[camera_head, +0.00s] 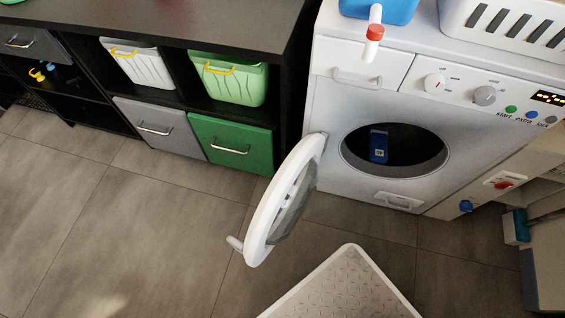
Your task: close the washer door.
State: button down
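The washer (335,106) is a white front-loader at the upper right. Its round door (258,216) has a white rim and a clear grey pane. The door stands wide open, swung out to the left of the opening and seen nearly edge-on. A small white handle (235,243) sticks out at its free lower-left side. The hinge side meets the washer front just left of the dark drum opening (410,152). A blue item with a pale label (378,146) is inside the drum. My gripper is not in view.
A dark shelf unit (200,22) with white and green bins stands left of the washer. A blue container (390,8) with a red-tipped spout and a white slotted basket (505,28) sit on top of the washer. The tiled floor (120,235) is clear left of the door.

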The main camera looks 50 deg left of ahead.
aim_at(260, 239)
jog(key=i+j+z, duration=0.1)
jog(key=j+z, duration=0.15)
jog(key=k+j+z, duration=0.25)
jog(key=k, duration=0.2)
jog(key=k+j, duration=0.1)
jog(key=k, duration=0.25)
jog(key=k+j+z, duration=0.1)
jog(key=k, duration=0.3)
jog(key=k+j+u, duration=0.15)
jog(key=j+u, duration=0.2)
jog(key=k+j+u, duration=0.1)
jog(key=j+u, duration=0.3)
jog(key=k+j+u, duration=0.2)
jog(key=k, duration=0.4)
jog(key=k+j+u, duration=0.25)
jog(key=k+j, duration=0.2)
jog(key=k, duration=0.1)
